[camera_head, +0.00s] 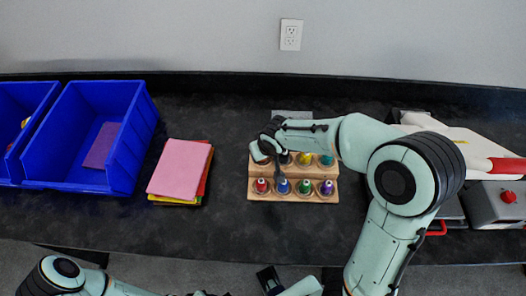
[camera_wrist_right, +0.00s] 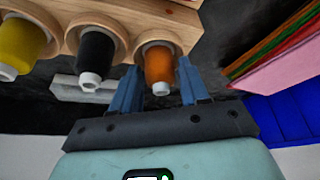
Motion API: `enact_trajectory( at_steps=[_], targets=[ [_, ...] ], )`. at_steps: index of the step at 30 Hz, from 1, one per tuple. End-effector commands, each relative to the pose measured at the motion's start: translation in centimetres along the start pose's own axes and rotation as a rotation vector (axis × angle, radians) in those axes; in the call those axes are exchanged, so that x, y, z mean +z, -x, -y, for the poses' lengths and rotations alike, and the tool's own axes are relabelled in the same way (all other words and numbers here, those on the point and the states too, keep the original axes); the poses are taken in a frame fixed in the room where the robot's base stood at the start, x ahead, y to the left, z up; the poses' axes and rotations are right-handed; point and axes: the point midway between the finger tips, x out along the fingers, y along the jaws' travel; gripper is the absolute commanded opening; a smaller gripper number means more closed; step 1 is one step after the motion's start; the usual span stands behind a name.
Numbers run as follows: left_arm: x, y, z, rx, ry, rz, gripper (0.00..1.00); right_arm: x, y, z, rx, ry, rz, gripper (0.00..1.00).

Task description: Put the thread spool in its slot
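The wooden spool rack (camera_head: 251,195) stands on the dark worktop with two rows of round slots. Its front row holds red, blue, green and purple spools. In the right wrist view, an orange thread spool (camera_wrist_right: 158,68) is at the rack's end slot, beside a black spool (camera_wrist_right: 96,55) and a yellow one (camera_wrist_right: 20,45). My right gripper (camera_wrist_right: 158,82) is around the orange spool, one finger on each side, with narrow gaps showing. In the head view, my right gripper (camera_head: 266,147) is over the rack's back-left corner and hides that slot. My left gripper's fingers are not visible.
Stacked coloured fabric sheets (camera_head: 178,172) lie left of the rack. Blue bins (camera_head: 127,150) stand at the far left. A grey flat block (camera_head: 292,114) lies behind the rack. Machines with a red button (camera_head: 508,197) are at the right. Bare worktop lies in front of the rack.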

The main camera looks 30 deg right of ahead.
Motion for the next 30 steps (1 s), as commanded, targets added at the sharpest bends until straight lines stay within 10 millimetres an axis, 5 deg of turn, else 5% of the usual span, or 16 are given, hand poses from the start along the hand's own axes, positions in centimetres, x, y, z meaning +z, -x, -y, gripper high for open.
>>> enact_trajectory(
  at_steps=[14, 30],
  targets=[
    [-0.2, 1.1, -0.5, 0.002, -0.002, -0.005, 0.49, -0.5, 1.0, 0.0, -0.001, 0.001, -0.001, 0.59],
    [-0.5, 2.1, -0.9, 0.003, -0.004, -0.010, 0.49, -0.4, 11.4, 0.0, -0.002, -0.002, -0.002, 0.59]
  ],
)
